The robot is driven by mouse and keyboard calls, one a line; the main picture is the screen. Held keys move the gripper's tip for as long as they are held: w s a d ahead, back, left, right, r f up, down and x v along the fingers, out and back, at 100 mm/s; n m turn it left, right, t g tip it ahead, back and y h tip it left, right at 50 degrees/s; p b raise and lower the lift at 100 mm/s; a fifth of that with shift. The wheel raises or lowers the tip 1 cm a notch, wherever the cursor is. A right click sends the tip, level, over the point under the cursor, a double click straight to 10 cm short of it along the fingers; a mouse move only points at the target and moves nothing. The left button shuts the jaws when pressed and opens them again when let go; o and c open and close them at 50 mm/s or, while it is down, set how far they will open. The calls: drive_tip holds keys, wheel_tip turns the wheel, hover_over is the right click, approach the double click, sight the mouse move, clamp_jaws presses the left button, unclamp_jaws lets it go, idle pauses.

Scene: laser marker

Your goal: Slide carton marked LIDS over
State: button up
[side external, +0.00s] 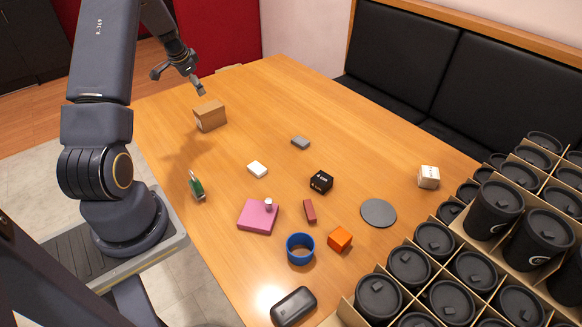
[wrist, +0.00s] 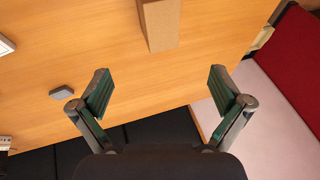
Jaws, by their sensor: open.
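A brown cardboard carton (side external: 209,116) stands upright on the wooden table toward the far left; I cannot read any marking on it. It also shows at the top middle of the wrist view (wrist: 159,24), cut off by the frame edge. A smaller white carton (side external: 428,177) with small dark print stands at the right of the table; its print is too small to read. My gripper (wrist: 160,88) is open and empty, its two green-padded fingers spread wide. In the side view my gripper (side external: 180,80) hangs above and behind the brown carton, apart from it.
The table (side external: 285,85) is clear around the brown carton. Boxed black-lidded cups (side external: 435,240) fill the right.

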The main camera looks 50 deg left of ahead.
sight(209, 109)
drive_tip(key=x, duration=1.7)
drive_tip(key=shift+c, duration=0.2)
drive_tip(key=shift+d, duration=0.1)
drive_tip(key=c, duration=1.3)
drive_tip(key=shift+d, duration=0.1)
